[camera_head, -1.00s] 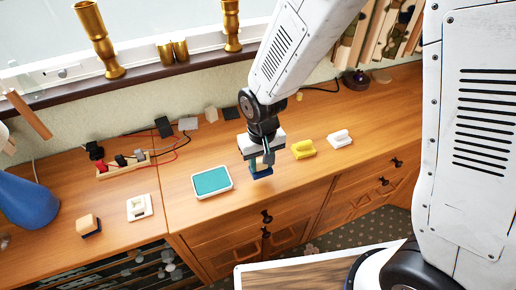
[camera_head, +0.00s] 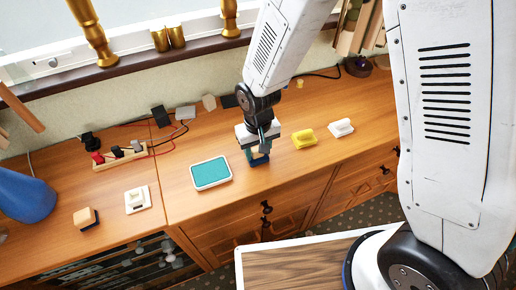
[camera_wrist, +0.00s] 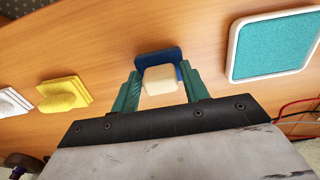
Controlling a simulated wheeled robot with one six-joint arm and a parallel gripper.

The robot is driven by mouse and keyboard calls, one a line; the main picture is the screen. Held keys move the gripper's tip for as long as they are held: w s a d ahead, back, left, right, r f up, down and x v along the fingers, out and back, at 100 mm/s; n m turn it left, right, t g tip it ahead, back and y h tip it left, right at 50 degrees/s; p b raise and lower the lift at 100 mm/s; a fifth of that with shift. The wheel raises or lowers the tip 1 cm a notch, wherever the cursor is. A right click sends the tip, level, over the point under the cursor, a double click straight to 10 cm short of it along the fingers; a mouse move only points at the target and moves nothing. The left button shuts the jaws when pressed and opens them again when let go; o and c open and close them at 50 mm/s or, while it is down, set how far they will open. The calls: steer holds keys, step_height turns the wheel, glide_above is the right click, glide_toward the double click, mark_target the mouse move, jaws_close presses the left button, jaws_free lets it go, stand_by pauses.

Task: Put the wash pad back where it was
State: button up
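The wash pad appears to be the small block with a dark blue base and cream handle (camera_wrist: 161,80). In the head view the wash pad (camera_head: 259,160) is at the cabinet top, just right of the teal-topped tray. My gripper (camera_head: 257,151) points down over it. In the wrist view my gripper (camera_wrist: 160,86) has its green fingers on either side of the cream handle, with narrow gaps showing, so it looks open around it. The blue base seems to lie on the wood; the fingers partly hide it.
The teal-topped tray (camera_head: 211,186) is close left. A yellow block (camera_head: 304,139) and a white block (camera_head: 341,128) lie to the right. A tan block (camera_head: 85,217), a white switch plate (camera_head: 138,199) and a blue vase (camera_head: 25,195) stand left. Cables and plugs run behind.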

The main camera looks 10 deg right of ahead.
steer(key=shift+o, duration=0.6)
step_height(320, 180, up, 12)
steer(key=shift+r, duration=0.15)
steer(key=s+d+r+m+t, duration=0.1)
steer(key=s+d+r, duration=0.4)
steer(key=d+r, duration=0.25)
steer(key=s+d+r+m, duration=0.1)
steer(key=s+d+r, duration=0.4)
steer(key=d+r, duration=0.25)
steer(key=s+d+r+m, duration=0.1)
steer(key=s+d+r, duration=0.1)
steer(key=s+d, duration=0.3)
steer(key=s, duration=0.4)
steer(key=shift+s+d+r, duration=0.2)
steer(key=shift+d, duration=0.15)
